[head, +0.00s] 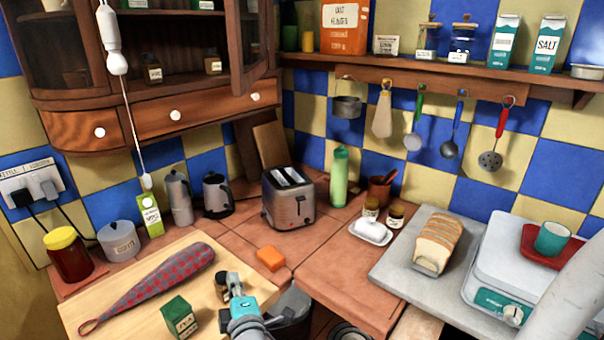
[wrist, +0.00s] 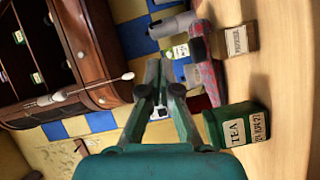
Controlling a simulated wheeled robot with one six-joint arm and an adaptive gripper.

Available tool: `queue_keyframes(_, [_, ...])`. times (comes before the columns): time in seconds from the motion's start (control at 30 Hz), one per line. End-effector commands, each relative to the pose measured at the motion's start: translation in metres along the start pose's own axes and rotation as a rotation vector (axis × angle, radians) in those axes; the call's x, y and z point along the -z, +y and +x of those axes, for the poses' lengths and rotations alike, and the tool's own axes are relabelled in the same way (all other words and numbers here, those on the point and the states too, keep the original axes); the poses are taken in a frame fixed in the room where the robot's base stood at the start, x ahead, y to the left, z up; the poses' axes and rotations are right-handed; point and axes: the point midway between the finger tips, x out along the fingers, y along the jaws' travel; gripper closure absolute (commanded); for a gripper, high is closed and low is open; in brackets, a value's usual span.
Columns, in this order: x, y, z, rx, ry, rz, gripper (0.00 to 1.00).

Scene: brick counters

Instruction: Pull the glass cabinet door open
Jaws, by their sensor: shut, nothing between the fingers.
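The dark wooden wall cabinet (head: 150,75) hangs at the upper left of the head view, with jars on its shelf. Its right-hand glass door (head: 250,50) stands swung outward, with its edge toward me. The left front (head: 45,45) has a glazed frame. The cabinet (wrist: 85,50) also shows sideways at the left of the wrist view, with its shelves and white knobs. My gripper (head: 233,279) is low over the counter, well below and apart from the cabinet. In the wrist view its fingers (wrist: 159,72) are together and empty.
A green tea box (head: 179,317) and a checked cloth item (head: 160,285) lie on the board near my gripper. A toaster (head: 288,198), an orange sponge (head: 270,258) and a kettle (head: 217,195) stand behind. A white pull cord (head: 133,125) hangs before the cabinet.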

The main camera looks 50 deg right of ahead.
Motion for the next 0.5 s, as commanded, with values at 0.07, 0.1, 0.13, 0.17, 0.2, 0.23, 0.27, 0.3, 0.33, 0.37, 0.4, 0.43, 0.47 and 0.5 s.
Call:
queue_keyframes(0.07, [0.003,0.023,0.015,-0.029,-0.033,-0.029,1.00])
queue_keyframes(0.1, [0.004,0.033,0.021,-0.041,-0.052,-0.046,1.00])
queue_keyframes(0.13, [0.005,0.041,0.026,-0.049,-0.066,-0.058,1.00])
queue_keyframes(0.17, [0.005,0.049,0.031,-0.058,-0.081,-0.069,1.00])
queue_keyframes(0.2, [0.006,0.060,0.037,-0.068,-0.101,-0.085,1.00])
queue_keyframes(0.23, [0.006,0.068,0.041,-0.075,-0.115,-0.095,1.00])
queue_keyframes(0.27, [0.007,0.077,0.045,-0.083,-0.131,-0.106,1.00])
queue_keyframes(0.3, [0.007,0.088,0.050,-0.093,-0.151,-0.118,1.00])
queue_keyframes(0.33, [0.007,0.097,0.053,-0.099,-0.167,-0.129,1.00])
queue_keyframes(0.37, [0.007,0.106,0.056,-0.107,-0.183,-0.138,1.00])
queue_keyframes(0.4, [0.007,0.117,0.061,-0.115,-0.205,-0.150,1.00])
queue_keyframes(0.43, [0.007,0.127,0.064,-0.121,-0.221,-0.158,1.00])
queue_keyframes(0.47, [0.007,0.135,0.066,-0.126,-0.238,-0.166,1.00])
queue_keyframes(0.5, [0.007,0.147,0.070,-0.133,-0.260,-0.176,1.00])
